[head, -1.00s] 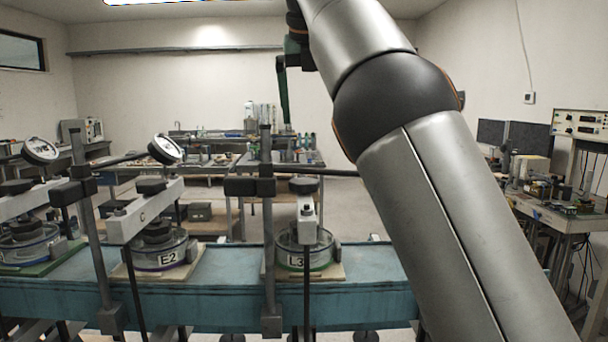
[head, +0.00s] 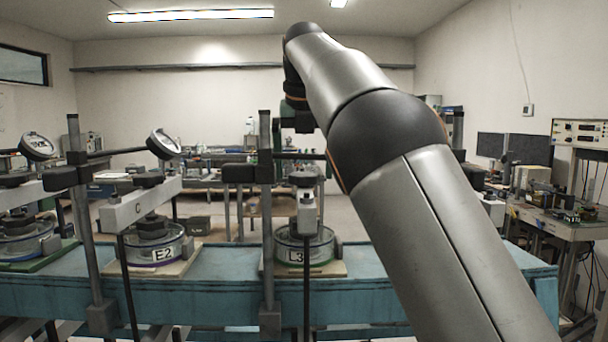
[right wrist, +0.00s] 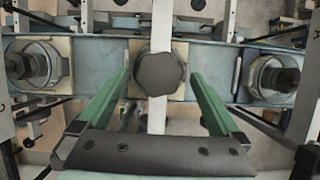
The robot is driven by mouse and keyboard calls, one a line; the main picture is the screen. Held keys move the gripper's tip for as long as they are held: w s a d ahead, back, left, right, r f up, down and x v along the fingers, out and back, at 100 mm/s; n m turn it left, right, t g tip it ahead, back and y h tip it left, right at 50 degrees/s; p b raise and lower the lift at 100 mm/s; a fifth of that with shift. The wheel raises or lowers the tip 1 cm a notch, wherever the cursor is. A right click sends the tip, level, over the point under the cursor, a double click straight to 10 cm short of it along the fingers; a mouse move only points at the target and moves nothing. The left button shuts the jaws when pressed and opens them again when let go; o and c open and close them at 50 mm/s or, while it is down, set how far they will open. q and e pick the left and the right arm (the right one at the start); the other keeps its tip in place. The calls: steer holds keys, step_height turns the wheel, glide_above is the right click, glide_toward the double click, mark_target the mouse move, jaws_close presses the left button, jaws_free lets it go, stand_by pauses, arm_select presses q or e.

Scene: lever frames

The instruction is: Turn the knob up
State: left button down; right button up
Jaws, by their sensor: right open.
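A dark lobed knob (right wrist: 160,74) sits on a pale lever bar in the right wrist view. It appears to be the black knob (head: 303,180) on the lever over the glass cell labelled L3 (head: 297,256) in the head view. My right gripper (right wrist: 160,92) is open, its two green fingers standing either side of the knob, with a gap visible on both sides. In the head view my right gripper (head: 298,135) hangs above the lever, its fingers partly hidden by the post and arm. Whether the fingers reach down to knob height is unclear. My left gripper does not show.
A blue bench (head: 375,285) carries the row of lever frames. The cell labelled E2 (head: 158,251) stands left of L3, under its own lever. An upright post (head: 266,200) with a dark clamp stands close beside the L3 lever. Dial gauges (head: 163,145) sit farther left.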

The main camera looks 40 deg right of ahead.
steer(key=shift+f, duration=0.15)
steer(key=c, duration=1.4)
